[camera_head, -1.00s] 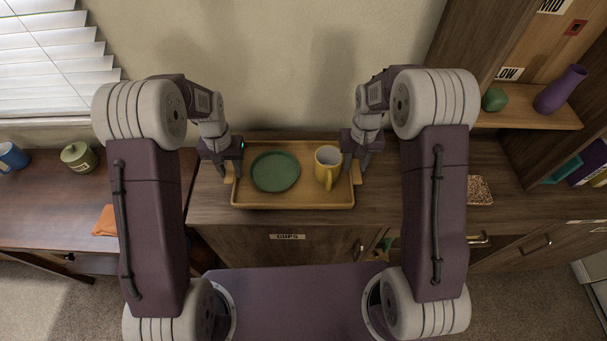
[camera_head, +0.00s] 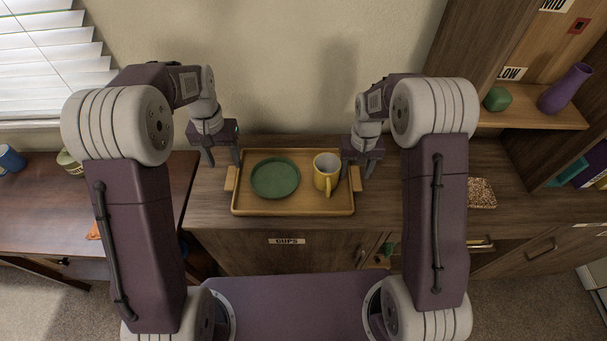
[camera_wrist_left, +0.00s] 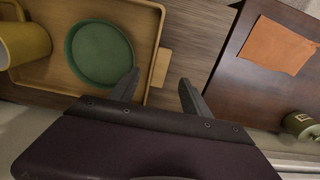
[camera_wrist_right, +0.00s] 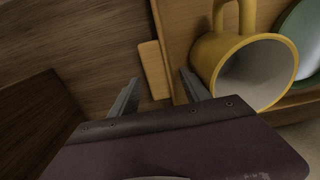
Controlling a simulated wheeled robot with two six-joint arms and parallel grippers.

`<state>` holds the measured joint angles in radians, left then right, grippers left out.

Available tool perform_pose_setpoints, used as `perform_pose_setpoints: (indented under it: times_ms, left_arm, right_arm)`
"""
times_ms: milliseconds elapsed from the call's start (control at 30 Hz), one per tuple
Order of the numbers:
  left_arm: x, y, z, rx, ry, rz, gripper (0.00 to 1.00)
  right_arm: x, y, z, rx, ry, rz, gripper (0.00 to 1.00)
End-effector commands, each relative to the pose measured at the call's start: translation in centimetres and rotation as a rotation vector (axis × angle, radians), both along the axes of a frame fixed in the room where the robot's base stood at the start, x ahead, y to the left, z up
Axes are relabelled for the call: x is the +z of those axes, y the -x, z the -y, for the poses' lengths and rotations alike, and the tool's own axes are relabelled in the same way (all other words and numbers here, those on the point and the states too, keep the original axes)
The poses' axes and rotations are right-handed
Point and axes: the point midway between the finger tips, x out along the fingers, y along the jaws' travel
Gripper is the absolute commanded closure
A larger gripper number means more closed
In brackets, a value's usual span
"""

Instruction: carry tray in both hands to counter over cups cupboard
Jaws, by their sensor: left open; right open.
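The wooden tray (camera_head: 300,209) rests on the counter (camera_head: 215,210) over the cupboard labelled CUPS (camera_head: 287,241). A green plate (camera_head: 275,178) and a yellow mug (camera_head: 325,177) stand on it. My left gripper (camera_head: 222,163) is open and empty, raised above and behind the tray's left handle (camera_head: 231,179). In the left wrist view that handle (camera_wrist_left: 161,67) lies beyond the fingers, apart from them. My right gripper (camera_head: 359,170) is open at the tray's right handle (camera_head: 355,179). In the right wrist view that handle (camera_wrist_right: 154,69) shows between the open fingers; contact cannot be told.
A lower brown desk (camera_head: 60,220) at left holds a blue mug (camera_head: 11,159), a green canister (camera_head: 70,168) and an orange cloth (camera_wrist_left: 277,45). Right of the tray, a speckled item (camera_head: 481,193) lies on the counter. Shelving with a purple vase (camera_head: 566,89) rises at right.

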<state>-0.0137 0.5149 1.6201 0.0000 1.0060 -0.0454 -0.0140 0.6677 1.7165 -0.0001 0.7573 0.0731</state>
Motion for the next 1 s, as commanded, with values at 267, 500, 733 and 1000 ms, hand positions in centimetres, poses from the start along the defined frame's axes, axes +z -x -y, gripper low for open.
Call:
perform_pose_setpoints:
  times_ms: [267, 500, 733, 1000]
  left_arm:
    - [3.5, 0.0, 0.0, 0.0, 0.0, 0.0, 0.45]
    - [3.6, 0.0, 0.0, 0.0, 0.0, -0.001, 0.45]
    - [3.6, 0.0, 0.0, 0.0, 0.0, -0.001, 0.45]
    - [3.6, 0.0, 0.0, 0.0, 0.0, -0.001, 0.45]
  right_arm:
    - [0.0, 0.0, 0.0, 0.0, 0.0, 0.0, 0.45]
    - [1.4, -0.1, 0.0, 0.0, 0.0, 0.005, 0.45]
    - [7.3, -0.2, 0.0, 0.0, 0.0, 0.006, 0.45]
    - [11.6, 0.0, 0.0, 0.0, 0.0, 0.001, 0.45]
